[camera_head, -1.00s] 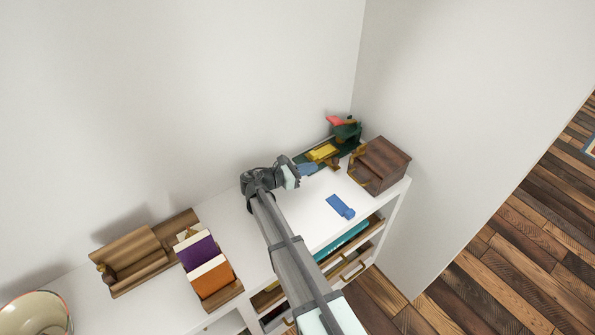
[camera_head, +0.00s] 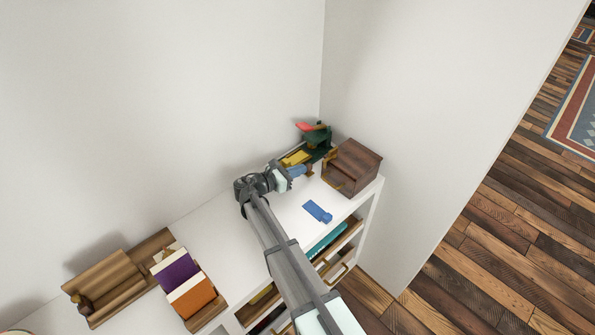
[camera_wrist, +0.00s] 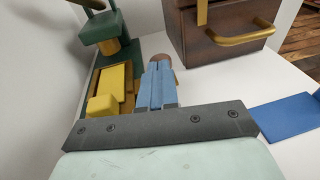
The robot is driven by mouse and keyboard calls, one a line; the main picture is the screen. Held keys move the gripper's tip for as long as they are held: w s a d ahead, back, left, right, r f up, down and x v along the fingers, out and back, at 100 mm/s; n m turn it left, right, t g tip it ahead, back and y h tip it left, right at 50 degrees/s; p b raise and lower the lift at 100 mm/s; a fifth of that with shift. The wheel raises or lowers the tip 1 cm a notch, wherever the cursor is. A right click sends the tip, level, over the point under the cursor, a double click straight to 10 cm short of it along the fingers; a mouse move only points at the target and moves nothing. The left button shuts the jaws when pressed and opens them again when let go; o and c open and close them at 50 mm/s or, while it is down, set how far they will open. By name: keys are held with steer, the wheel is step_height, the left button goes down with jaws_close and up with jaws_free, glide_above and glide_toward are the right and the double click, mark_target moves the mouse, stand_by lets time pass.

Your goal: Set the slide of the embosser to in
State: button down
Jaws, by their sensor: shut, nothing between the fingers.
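The embosser has a dark green body and base, a red part on top and a yellow slide (camera_head: 295,158). It stands against the back wall in the head view. In the wrist view its green head (camera_wrist: 100,27) is at the upper left, and the yellow slide (camera_wrist: 115,85) lies left of the fingers. My gripper (camera_head: 301,170) is shut, its two blue fingers together, alongside the slide's front side. A brown rounded piece (camera_wrist: 160,58) shows just beyond the fingertips (camera_wrist: 157,66); I cannot tell whether they touch it. The slide's near part is partly hidden by my gripper's dark bar.
A wooden box (camera_head: 352,166) with a brass handle stands right of the embosser. A flat blue object (camera_head: 317,212) lies on the white shelf top in front. A wooden stand (camera_head: 118,278) and a holder with coloured blocks (camera_head: 188,288) are at the left.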

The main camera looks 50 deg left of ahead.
steer(key=x, duration=0.4)
steer(key=a+r+x, duration=0.1)
steer(key=x, duration=0.2)
steer(key=shift+w+a, duration=0.1)
steer(key=shift+w, duration=0.15)
steer(key=shift+r, duration=0.1)
steer(key=v, duration=1.4)
steer(key=shift+s, duration=0.4)
